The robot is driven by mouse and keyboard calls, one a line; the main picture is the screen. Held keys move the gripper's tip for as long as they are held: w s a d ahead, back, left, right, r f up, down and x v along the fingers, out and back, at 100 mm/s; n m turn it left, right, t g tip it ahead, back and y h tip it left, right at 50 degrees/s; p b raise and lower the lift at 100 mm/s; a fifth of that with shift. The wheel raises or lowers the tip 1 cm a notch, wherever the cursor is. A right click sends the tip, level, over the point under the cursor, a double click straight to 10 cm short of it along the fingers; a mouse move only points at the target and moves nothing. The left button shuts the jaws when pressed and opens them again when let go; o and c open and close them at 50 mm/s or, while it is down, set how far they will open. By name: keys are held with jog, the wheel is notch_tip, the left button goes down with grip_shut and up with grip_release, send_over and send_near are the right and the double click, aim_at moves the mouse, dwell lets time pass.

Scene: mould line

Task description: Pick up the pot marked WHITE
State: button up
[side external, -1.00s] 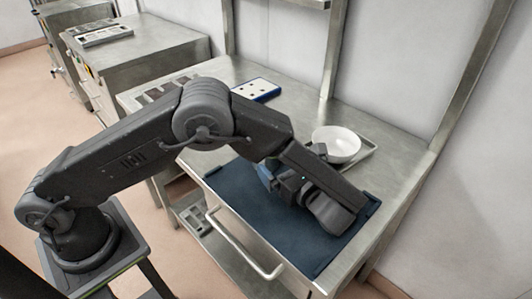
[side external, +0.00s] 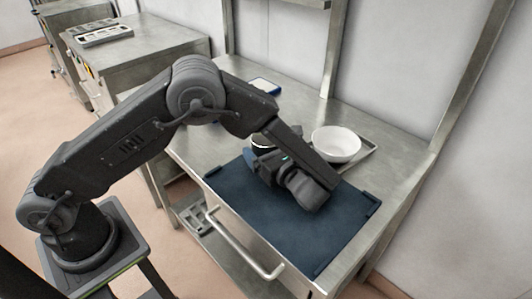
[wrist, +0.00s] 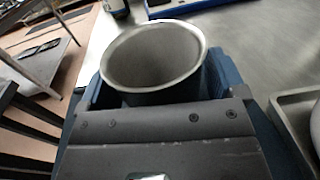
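A grey metal pot (wrist: 152,58) with an open round top stands between the blue fingers of my gripper (wrist: 160,88) in the wrist view. Its inside looks empty, and no label shows on the side facing me. In the side external view its pale rim (side external: 262,138) shows just behind my gripper (side external: 262,154), at the back edge of the dark blue mat. The fingers are spread wide, one on each side of the pot. I cannot tell whether they touch it. Most of the pot is hidden by my wrist and arm in the side view.
A white bowl (side external: 336,143) stands on a metal tray (side external: 367,156) to the right. The dark blue mat (side external: 300,234) is bare toward the front. A dark bottle (wrist: 117,7) stands beyond the pot.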

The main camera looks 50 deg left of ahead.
jog(key=c, duration=0.8)
